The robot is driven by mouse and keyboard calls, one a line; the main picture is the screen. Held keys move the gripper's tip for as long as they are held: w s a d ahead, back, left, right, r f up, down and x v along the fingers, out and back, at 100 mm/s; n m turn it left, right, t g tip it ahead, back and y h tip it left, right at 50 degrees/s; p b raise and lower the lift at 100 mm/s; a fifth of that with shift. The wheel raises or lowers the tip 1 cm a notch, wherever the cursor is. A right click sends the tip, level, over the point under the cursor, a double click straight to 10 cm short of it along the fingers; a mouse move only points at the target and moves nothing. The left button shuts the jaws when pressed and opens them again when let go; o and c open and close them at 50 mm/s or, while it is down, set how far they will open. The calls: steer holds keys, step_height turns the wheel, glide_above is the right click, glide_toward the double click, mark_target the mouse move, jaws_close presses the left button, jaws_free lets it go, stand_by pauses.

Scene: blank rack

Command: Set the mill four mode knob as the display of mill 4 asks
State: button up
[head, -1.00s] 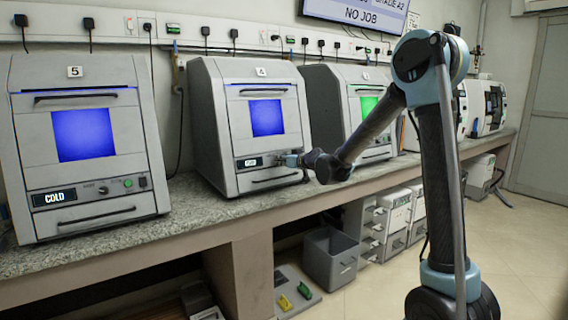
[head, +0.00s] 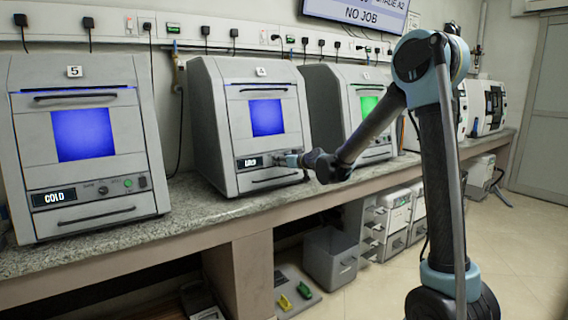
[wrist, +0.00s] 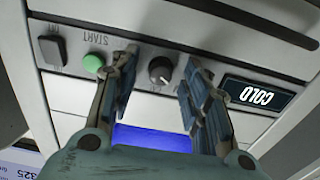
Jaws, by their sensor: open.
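Mill 4 (head: 225,120) is the grey machine marked 4, with a blue window. Its display (head: 247,162) is small in the head view. The dark round mode knob (wrist: 161,71) sits on the panel between the display and the green START button (wrist: 93,64). My gripper (wrist: 160,60) is open, with one finger on each side of the knob. I cannot tell whether the fingers touch it. In the head view my gripper (head: 285,160) is at the panel and hides the knob.
Mill 5 (head: 35,120) stands to the left, its display reading COLD. A machine with a green window (head: 345,75) stands to the right. A black switch (wrist: 52,50) is beside START. Below the counter (head: 120,232) are a grey bin (head: 330,262) and drawers.

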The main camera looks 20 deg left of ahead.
steer(key=v, duration=1.2)
steer(key=shift+w, duration=0.1)
steer(key=s+d+f+m+g+h, duration=0.15)
steer(key=s+d, duration=0.25)
steer(key=d, duration=0.4)
steer(key=s+d+f+m+g+h, duration=0.1)
steer(key=s+d+f+h, duration=0.15)
steer(key=s+d, duration=0.35)
steer(key=s+d+f+m+g+h, duration=0.1)
steer(key=s+d+f, duration=0.2)
steer(key=d, duration=0.6)
steer(key=s+d+f+m+g+h, duration=0.2)
steer(key=s+d+f, duration=0.4)
steer(key=s+d, duration=0.4)
steer(key=s+d+f+m+g+h, duration=0.2)
steer(key=s+d+f+m+h, duration=0.2)
steer(key=s+d, duration=0.6)
step_height(320, 180, down, 2)
steer(key=shift+s+d+f+g+h, duration=0.2)
steer(key=shift+s+d+g+h, duration=0.15)
steer(key=shift+s+h, duration=0.25)
steer(key=shift+s, duration=0.1)
steer(key=shift+w+f, duration=0.2)
steer(key=shift+w, duration=0.25)
